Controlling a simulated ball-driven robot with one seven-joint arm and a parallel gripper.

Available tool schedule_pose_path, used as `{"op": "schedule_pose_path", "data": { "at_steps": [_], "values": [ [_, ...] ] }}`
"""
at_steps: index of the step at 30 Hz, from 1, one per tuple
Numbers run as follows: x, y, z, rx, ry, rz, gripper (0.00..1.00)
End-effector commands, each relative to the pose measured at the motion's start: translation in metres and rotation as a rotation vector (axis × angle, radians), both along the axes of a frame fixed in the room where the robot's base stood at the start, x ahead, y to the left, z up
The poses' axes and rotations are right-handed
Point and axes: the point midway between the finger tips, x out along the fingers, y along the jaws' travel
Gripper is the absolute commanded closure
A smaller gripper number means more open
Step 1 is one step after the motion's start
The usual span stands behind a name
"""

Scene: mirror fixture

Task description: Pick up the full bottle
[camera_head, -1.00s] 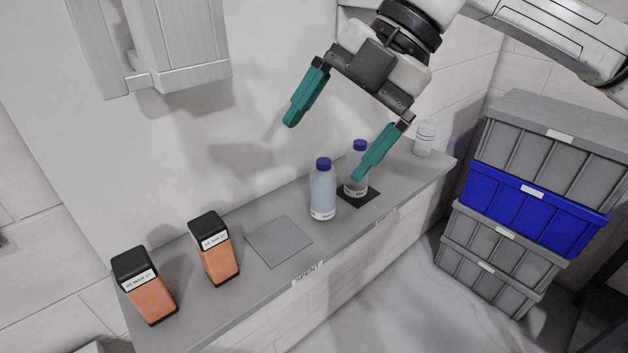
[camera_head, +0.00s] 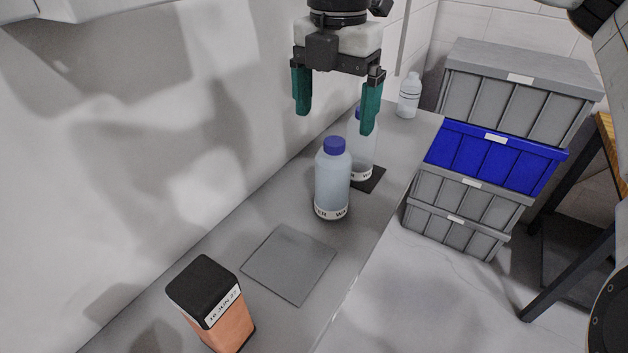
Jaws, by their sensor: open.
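A bottle with a blue cap (camera_head: 332,185) stands upright on the grey ledge and looks filled with pale bluish liquid nearly to its shoulder. A second blue-capped bottle (camera_head: 361,153) stands just behind it to the right, on a dark square mat (camera_head: 374,180). It looks clearer, and its cap is partly hidden by a finger; its fill is hard to tell. My gripper (camera_head: 335,122) points down with its two green fingers wide apart and nothing between them. In the picture its fingertips are just above and behind the front bottle's cap, apart from it.
A grey square mat (camera_head: 289,263) lies bare in front of the bottles. An orange carton with a black top (camera_head: 225,325) stands nearer. A whitish bottle (camera_head: 409,97) is at the ledge's far end. Stacked grey and blue crates (camera_head: 497,158) stand right of the ledge; the wall borders its left.

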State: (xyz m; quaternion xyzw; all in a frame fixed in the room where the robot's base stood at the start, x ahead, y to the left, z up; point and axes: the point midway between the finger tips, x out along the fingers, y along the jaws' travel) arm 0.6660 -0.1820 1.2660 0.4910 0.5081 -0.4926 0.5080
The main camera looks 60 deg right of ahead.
Motion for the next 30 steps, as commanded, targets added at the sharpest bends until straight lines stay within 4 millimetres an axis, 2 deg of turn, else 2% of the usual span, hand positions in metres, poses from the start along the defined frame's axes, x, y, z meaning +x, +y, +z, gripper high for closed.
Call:
{"op": "schedule_pose_path", "data": {
  "at_steps": [9, 16, 24, 30],
  "values": [
    [0.0, 0.0, -0.043, 0.003, 0.001, 0.002, 0.06],
    [0.001, -0.003, -0.057, 0.004, 0.001, 0.001, 0.06],
    [0.002, -0.01, -0.094, 0.004, 0.001, 0.002, 0.06],
    [0.003, -0.01, -0.103, 0.002, -0.001, 0.002, 0.06]
  ]
}}
